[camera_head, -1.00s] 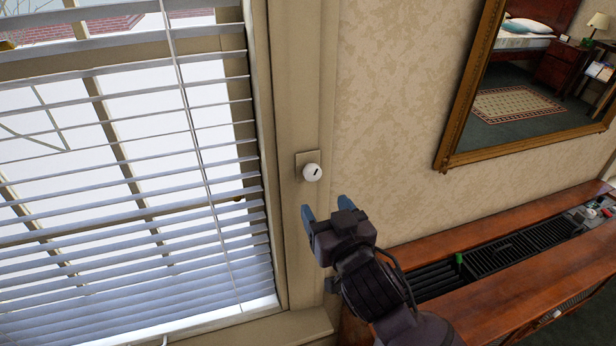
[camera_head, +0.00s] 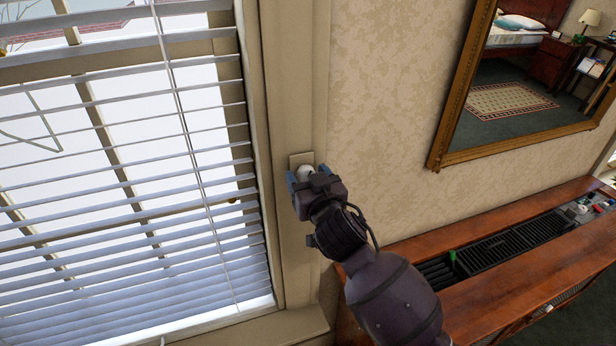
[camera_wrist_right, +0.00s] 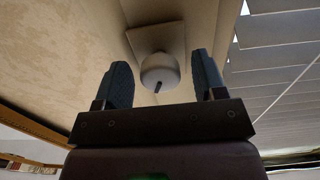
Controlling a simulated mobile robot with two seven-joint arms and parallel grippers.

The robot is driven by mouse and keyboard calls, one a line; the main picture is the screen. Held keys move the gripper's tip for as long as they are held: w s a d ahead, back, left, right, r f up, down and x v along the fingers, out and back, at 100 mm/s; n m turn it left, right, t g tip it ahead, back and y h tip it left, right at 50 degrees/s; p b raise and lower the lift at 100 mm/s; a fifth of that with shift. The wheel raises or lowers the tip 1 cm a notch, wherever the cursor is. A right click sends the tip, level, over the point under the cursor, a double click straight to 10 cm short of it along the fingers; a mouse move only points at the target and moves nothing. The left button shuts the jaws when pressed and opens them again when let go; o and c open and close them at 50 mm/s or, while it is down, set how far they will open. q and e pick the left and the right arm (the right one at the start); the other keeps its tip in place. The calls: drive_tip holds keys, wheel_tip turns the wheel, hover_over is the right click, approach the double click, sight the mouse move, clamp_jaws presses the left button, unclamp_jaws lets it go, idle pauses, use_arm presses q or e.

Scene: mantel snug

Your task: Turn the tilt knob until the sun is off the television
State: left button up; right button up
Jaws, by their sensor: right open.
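The white round tilt knob (camera_head: 305,171) sits on a small square plate on the window frame's right post. In the right wrist view the knob (camera_wrist_right: 159,70) shows a dark index mark on its face. My right gripper (camera_head: 308,173) is at the knob, its blue fingers open on either side of it. In the wrist view the fingers (camera_wrist_right: 163,80) stand apart from the knob with gaps on both sides. The blind (camera_head: 120,180) has its slats tilted partly open, with bright light between them. The television is not in view. My left gripper is not in view.
A gold-framed mirror (camera_head: 440,150) hangs on the patterned wall to the right. Below it is a wooden cabinet top (camera_head: 500,275) with a dark grille set in it. The window sill (camera_head: 275,328) lies under the post. The wall between post and mirror is clear.

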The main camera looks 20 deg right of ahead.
drive_tip(key=c, duration=0.9)
drive_tip(key=shift+m+p, duration=0.4)
drive_tip(key=shift+m, duration=0.6)
drive_tip(key=o, duration=0.9)
drive_tip(key=s+b, duration=0.1)
drive_tip(key=s, duration=1)
drive_tip(key=shift+d, duration=0.15)
